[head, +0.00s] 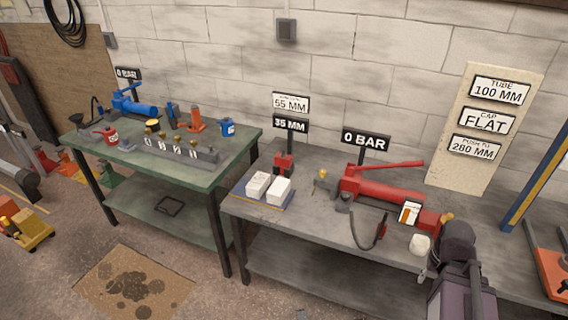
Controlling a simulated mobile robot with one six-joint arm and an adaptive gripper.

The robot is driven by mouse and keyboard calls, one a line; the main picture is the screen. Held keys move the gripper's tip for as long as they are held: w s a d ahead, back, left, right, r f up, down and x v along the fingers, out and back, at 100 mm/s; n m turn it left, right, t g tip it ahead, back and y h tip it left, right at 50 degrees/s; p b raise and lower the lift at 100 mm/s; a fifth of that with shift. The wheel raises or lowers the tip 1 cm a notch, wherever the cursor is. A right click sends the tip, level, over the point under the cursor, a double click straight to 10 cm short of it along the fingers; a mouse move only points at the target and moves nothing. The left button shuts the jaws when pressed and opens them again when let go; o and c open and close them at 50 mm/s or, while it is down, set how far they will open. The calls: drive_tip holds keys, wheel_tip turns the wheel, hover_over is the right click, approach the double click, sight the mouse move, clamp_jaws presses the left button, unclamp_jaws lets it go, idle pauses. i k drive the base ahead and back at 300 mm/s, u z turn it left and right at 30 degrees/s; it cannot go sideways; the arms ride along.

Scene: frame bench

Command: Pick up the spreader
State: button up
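A small red tool (284,164) stands on the grey bench below the signs reading 55 MM and 35 MM. It looks like the spreader, but it is too small here to be sure. It stands behind two white boxes, which are close to its base. My arm rises at the lower right, in front of the bench. My gripper (428,271) seems to be partly visible at the arm's left side, far to the right of the red tool. Its fingers are mostly hidden, and I cannot see whether they are open.
The white boxes (268,187) sit on a blue-edged tray or mat. A red hydraulic pump (385,187) with a lever and hose lies to their right, near a white lump (419,244). A green table (221,171) with blue and red tools stands left. An oil-stained mat (135,285) lies on the floor.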

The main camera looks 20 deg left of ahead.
sight(283, 159)
drive_tip(key=u, duration=1.05)
drive_tip(key=k, duration=0.65)
drive_tip(key=z, duration=0.25)
drive_tip(key=i, duration=1.25)
drive_tip(key=z, duration=0.2)
